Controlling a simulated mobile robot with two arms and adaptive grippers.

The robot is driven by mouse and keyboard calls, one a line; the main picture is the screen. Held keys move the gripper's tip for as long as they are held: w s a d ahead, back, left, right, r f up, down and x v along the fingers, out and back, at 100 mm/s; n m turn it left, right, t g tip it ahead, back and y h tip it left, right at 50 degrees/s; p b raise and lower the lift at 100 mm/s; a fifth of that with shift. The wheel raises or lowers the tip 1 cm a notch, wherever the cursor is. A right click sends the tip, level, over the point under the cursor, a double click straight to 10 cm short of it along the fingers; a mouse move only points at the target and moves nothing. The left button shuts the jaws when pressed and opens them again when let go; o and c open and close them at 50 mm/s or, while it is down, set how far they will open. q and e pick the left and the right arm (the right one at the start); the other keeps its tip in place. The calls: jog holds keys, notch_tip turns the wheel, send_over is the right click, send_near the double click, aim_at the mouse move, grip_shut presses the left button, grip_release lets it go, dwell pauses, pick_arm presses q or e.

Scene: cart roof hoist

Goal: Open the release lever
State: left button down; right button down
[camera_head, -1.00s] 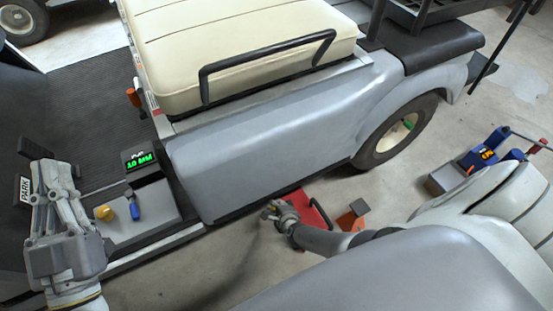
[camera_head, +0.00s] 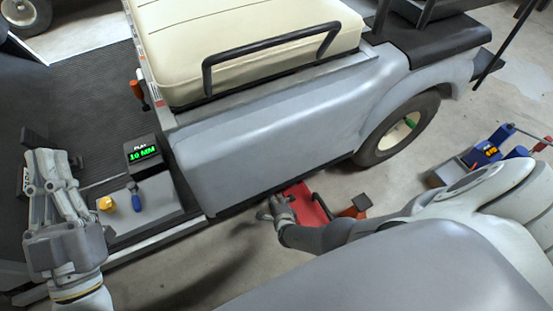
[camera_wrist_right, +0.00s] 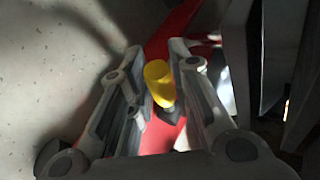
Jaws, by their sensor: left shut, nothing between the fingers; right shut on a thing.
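The release lever appears as a yellow-tipped handle (camera_wrist_right: 160,84) on a dark stem in the right wrist view, above a red jack (camera_wrist_right: 165,135). My right gripper (camera_wrist_right: 155,65) has its fingers on both sides of the yellow tip and is shut on it. In the head view my right gripper (camera_head: 270,209) is low beside the cart, at the left end of the red jack (camera_head: 305,203); the lever is hidden there. My left gripper (camera_head: 48,155) is shut and empty, raised over the cart's floor at the left.
The cart's grey side panel (camera_head: 270,150) stands close above the right gripper. A display box (camera_head: 142,153) reads 10 MM, beside a yellow knob (camera_head: 105,204) and a blue knob (camera_head: 136,202). A blue device (camera_head: 490,148) stands on the floor at right.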

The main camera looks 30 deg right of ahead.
jog(key=shift+a, duration=0.1)
jog(key=c, duration=1.3)
grip_release()
jog(key=shift+s, duration=0.1)
jog(key=v, duration=1.1)
jog(key=shift+s+a+r, duration=0.15)
jog(key=shift+s+r, duration=0.15)
